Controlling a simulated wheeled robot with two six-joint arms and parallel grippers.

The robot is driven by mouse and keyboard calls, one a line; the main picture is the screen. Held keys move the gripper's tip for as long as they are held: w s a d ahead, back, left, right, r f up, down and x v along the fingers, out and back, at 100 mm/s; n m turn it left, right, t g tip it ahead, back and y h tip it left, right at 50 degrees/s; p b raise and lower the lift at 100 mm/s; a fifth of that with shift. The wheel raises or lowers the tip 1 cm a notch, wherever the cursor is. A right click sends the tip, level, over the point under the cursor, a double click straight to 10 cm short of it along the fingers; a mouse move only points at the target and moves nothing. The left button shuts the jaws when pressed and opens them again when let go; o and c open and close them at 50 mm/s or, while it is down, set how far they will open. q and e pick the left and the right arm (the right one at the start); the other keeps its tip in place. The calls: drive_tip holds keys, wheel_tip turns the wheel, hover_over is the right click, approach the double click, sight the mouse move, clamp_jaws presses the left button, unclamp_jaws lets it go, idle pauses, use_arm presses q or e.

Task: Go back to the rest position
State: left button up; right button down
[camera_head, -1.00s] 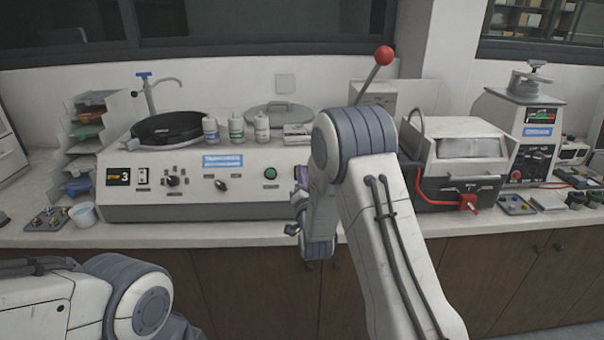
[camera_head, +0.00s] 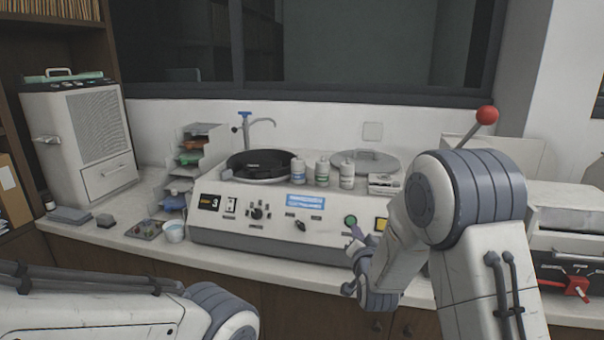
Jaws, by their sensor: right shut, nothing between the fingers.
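My right arm rises from the lower right. Its right gripper (camera_head: 354,238) shows at the end, small and partly turned away, in front of the white polisher's panel just below the green button (camera_head: 350,220). It is shut and holds nothing; I cannot tell whether it touches the panel. My left arm lies low at the lower left, and its gripper is out of the picture.
The polisher (camera_head: 270,228) has a black wheel (camera_head: 260,163) and several bottles. A stacked tray rack (camera_head: 190,160) and a white cabinet (camera_head: 85,140) stand left. A red-knobbed lever (camera_head: 487,115) and a machine with a red handle (camera_head: 577,288) are right.

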drive_tip(key=s+a+f+n+g+y, duration=0.15)
drive_tip(key=s+a+n+g, duration=0.3)
drive_tip(key=s+a, duration=0.45)
drive_tip(key=s+a+f+n+g+y, duration=0.1)
drive_tip(key=s+a+n+g+y, duration=0.3)
drive_tip(key=s+a, duration=0.45)
drive_tip(key=s+d+n+g+h, duration=0.2)
drive_tip(key=s+n+g, duration=0.1)
drive_tip(key=s, duration=0.9)
drive_tip(key=s+d+n+g+h+p, duration=0.1)
drive_tip(key=s+d+n+g, duration=0.2)
drive_tip(key=s, duration=0.9)
drive_tip(key=shift+s+d+r+g+h, duration=0.15)
drive_tip(key=shift+s+d+g+h, duration=0.2)
drive_tip(key=shift+g, duration=0.8)
